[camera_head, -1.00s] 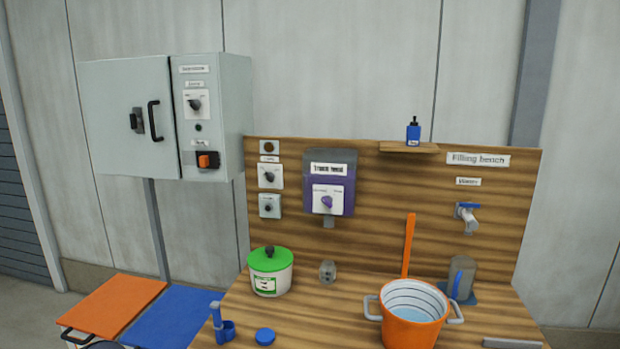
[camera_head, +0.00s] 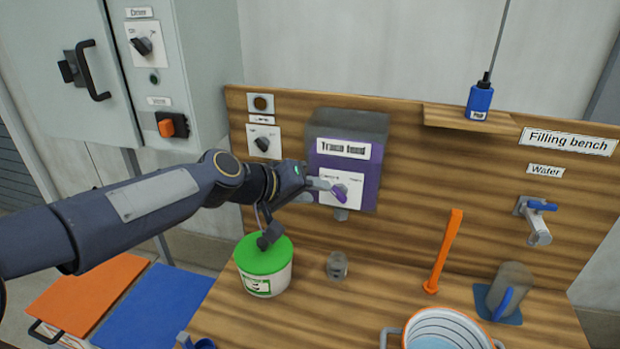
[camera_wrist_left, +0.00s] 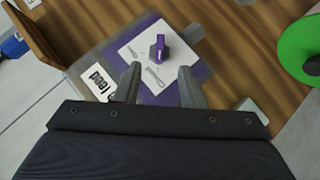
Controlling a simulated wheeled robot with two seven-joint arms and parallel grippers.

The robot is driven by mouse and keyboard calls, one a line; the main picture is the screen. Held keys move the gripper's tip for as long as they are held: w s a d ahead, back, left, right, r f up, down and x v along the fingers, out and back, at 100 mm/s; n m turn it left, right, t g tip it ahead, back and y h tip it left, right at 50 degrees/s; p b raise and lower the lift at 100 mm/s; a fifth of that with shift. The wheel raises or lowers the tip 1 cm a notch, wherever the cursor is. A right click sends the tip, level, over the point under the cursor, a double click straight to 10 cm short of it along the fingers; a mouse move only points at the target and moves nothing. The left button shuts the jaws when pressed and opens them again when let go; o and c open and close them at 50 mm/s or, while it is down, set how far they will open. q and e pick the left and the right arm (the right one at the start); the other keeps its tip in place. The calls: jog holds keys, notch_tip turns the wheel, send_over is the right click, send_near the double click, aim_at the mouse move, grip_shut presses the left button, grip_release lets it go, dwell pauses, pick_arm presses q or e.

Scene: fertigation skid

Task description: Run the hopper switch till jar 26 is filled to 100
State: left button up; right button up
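The hopper is a purple and grey box (camera_head: 345,150) labelled "Trace feed" on the wooden back panel. Its switch is a purple knob (camera_head: 338,193) on a white plate, also seen in the left wrist view (camera_wrist_left: 159,48). My left gripper (camera_head: 322,185) is at the plate. In the left wrist view its two fingers (camera_wrist_left: 161,80) are apart with nothing between them, and the knob shows just beyond the tips. I cannot tell whether they touch it. A small grey jar (camera_head: 337,266) stands on the bench below the hopper's spout. No number or fill level is readable. My right gripper is out of view.
A green-lidded pot (camera_head: 264,268) stands below my left arm. Another switch plate (camera_head: 264,142) is left of the hopper. A grey cabinet (camera_head: 60,70) is at upper left.

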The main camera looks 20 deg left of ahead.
aim_at(336, 195)
pick_arm(q)
jog(key=x, duration=0.7)
jog(key=shift+s+d, duration=0.1)
jog(key=shift+s, duration=0.05)
